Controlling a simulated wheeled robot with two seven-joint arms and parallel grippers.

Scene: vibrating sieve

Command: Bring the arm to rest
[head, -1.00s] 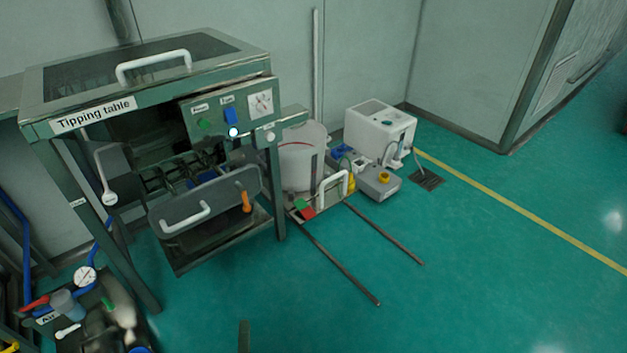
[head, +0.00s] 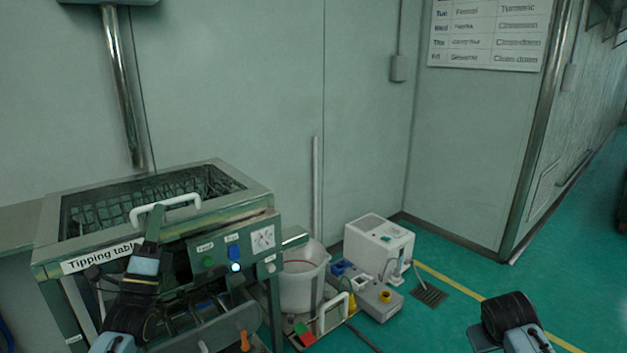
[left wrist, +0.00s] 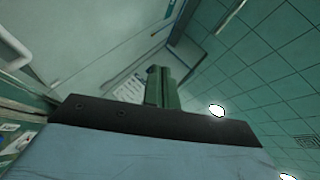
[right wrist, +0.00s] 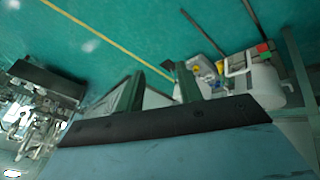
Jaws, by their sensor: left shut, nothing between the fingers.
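My left gripper (head: 157,212) is raised upright in front of the tipping table (head: 262,218), its tip overlapping the lid's white handle (head: 185,199) in the head view. I cannot tell from this view how far it is from the handle. In the left wrist view its two green fingers (left wrist: 161,88) are together with nothing between them. A black part of my right arm shows at the lower right of the head view; its fingers are not visible there. In the right wrist view my right gripper's fingers (right wrist: 153,80) stand apart and empty.
A white bucket (head: 303,282), a white machine (head: 379,247) and a grey box (head: 377,298) stand on the floor right of the table. A schedule board (head: 488,35) hangs on the wall.

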